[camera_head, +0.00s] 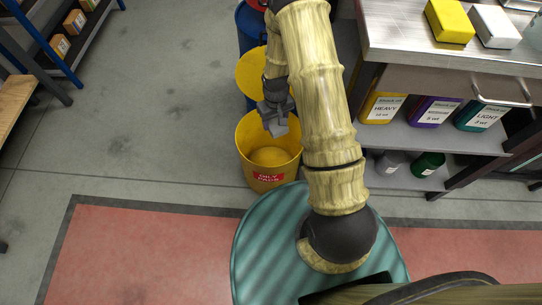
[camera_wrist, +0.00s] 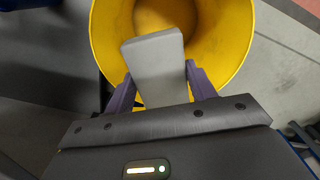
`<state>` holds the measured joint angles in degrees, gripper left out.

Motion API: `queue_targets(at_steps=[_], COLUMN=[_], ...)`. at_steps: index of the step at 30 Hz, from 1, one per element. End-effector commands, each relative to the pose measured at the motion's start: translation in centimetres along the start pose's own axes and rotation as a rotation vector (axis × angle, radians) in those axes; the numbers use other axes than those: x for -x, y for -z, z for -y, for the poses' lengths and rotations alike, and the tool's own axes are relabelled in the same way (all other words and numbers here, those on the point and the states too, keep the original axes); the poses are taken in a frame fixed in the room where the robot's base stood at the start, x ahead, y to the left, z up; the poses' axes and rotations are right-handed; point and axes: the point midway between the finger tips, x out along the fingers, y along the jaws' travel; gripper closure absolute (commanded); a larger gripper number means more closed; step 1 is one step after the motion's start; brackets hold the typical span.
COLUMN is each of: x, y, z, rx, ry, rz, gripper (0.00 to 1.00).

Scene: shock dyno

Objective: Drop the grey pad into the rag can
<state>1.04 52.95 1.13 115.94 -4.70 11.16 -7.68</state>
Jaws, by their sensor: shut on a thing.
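In the wrist view the gripper (camera_wrist: 157,85) is shut on the grey pad (camera_wrist: 155,58), which lies between the two purple-grey fingers. Behind the pad the can's yellow inner wall (camera_wrist: 215,45) and part of its floor show. In the head view the pad (camera_head: 279,128) is small and partly hidden by the gripper.
A yellow lid (camera_head: 252,68) stands raised behind the can, near blue drums (camera_head: 250,28). A metal bench (camera_head: 400,40) with a yellow block (camera_head: 450,20) and a white block (camera_head: 494,27) is at right, with labelled bottles below.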

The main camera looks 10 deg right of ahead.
Motion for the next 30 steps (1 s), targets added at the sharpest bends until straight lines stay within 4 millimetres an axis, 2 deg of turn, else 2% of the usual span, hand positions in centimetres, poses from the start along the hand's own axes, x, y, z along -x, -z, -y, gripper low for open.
queue_targets(at_steps=[1, 4, 5, 13, 17, 23, 30], x=[0.0, 0.0, 0.0, 0.1, 0.7, 3.7, 8.6], y=[0.0, 0.0, 0.0, 0.0, 0.0, 0.1, 0.1], z=[0.0, 0.0, 0.0, 0.0, 0.0, 0.0, 0.0], rx=[0.000, 0.000, 0.000, 0.001, 0.001, 0.001, 0.000], ry=[0.000, 0.000, 0.000, 0.000, 0.000, 0.000, -0.001], rz=[0.000, 0.000, 0.000, 0.000, 0.000, -0.002, -0.003], gripper=[0.43, 0.23, 0.19, 0.19, 0.19, 0.19, 0.19])
